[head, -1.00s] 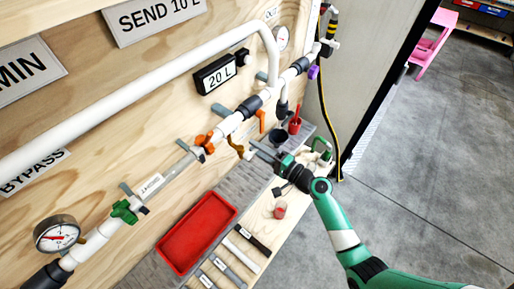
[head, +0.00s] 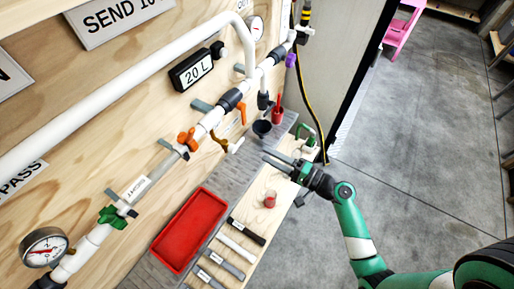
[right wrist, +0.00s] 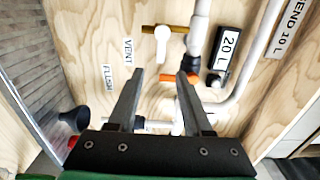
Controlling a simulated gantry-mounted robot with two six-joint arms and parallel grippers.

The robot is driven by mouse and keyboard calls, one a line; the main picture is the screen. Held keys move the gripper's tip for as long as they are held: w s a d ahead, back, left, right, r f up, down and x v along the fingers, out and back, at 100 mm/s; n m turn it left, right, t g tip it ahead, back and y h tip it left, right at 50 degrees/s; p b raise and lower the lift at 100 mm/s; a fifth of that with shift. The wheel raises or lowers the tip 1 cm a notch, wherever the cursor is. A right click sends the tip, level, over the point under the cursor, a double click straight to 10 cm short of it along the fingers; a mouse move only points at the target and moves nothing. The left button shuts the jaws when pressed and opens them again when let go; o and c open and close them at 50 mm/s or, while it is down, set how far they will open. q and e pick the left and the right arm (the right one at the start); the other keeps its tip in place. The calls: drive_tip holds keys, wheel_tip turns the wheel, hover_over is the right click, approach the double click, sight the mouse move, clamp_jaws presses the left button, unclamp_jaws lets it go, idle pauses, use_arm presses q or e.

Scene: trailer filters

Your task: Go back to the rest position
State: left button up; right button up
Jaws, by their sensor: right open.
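My right gripper (head: 280,161) is open and empty, held above the wooden bench to the right of the pipe panel. In the right wrist view its two fingers (right wrist: 160,80) are apart with nothing between them, facing the plywood panel. My left gripper is not in view.
White pipes with orange valve handles (head: 187,138) and a green valve (head: 112,215) run along the panel. A dark cup (head: 262,128) stands near the panel. Open concrete floor (head: 430,150) lies right.

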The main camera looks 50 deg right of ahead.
drive_tip(key=shift+s, duration=0.35)
drive_tip(key=shift+w+r, duration=0.1)
drive_tip(key=shift+r, duration=0.05)
